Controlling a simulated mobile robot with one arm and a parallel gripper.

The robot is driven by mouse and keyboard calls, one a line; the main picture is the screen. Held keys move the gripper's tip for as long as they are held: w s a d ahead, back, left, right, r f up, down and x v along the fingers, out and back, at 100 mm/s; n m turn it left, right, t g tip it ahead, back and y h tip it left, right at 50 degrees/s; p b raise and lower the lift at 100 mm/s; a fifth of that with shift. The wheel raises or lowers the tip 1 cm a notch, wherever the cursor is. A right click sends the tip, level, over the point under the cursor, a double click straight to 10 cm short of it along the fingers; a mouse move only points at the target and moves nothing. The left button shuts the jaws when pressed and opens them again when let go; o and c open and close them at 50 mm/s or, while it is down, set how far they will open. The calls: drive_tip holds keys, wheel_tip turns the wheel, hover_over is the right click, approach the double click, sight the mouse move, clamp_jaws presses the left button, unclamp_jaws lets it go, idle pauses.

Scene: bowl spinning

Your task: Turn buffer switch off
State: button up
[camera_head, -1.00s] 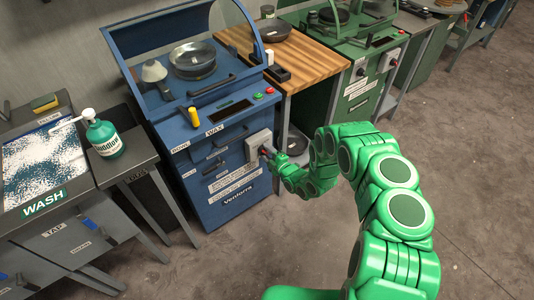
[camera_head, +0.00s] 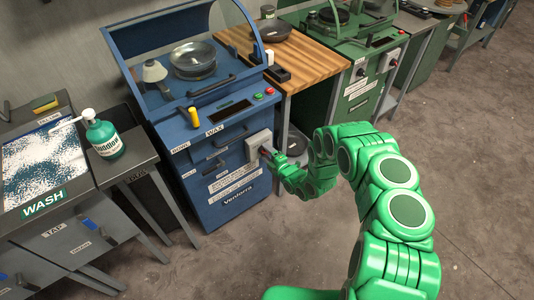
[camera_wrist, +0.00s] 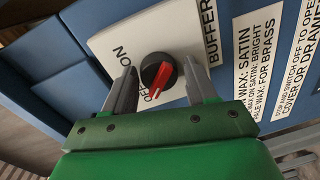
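The buffer switch is a round black knob with a red pointer bar (camera_wrist: 163,77), on a pale plate (camera_wrist: 112,42) lettered ON, OFF and BUFFER. One end of the red bar lies close to the OFF lettering; the knob partly hides the letters. In the head view the plate (camera_head: 252,146) is on the front of the blue machine (camera_head: 220,165). My gripper (camera_wrist: 160,70) is open, with one grey finger on each side of the knob and a visible gap to each. In the head view my gripper (camera_head: 267,152) is at the plate, its fingers too small to judge.
White instruction labels (camera_wrist: 262,62) are right of the plate. A wooden-topped table (camera_head: 310,62) and a green machine (camera_head: 352,45) stand to the right. A wash station (camera_head: 45,205) and a green bottle (camera_head: 104,138) are on the left. The floor (camera_head: 475,150) at right is clear.

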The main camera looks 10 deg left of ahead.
drive_tip(key=shift+o, duration=1)
drive_tip(key=shift+r, duration=0.1)
drive_tip(key=v, duration=0.7)
drive_tip(key=shift+s+d, duration=0.3)
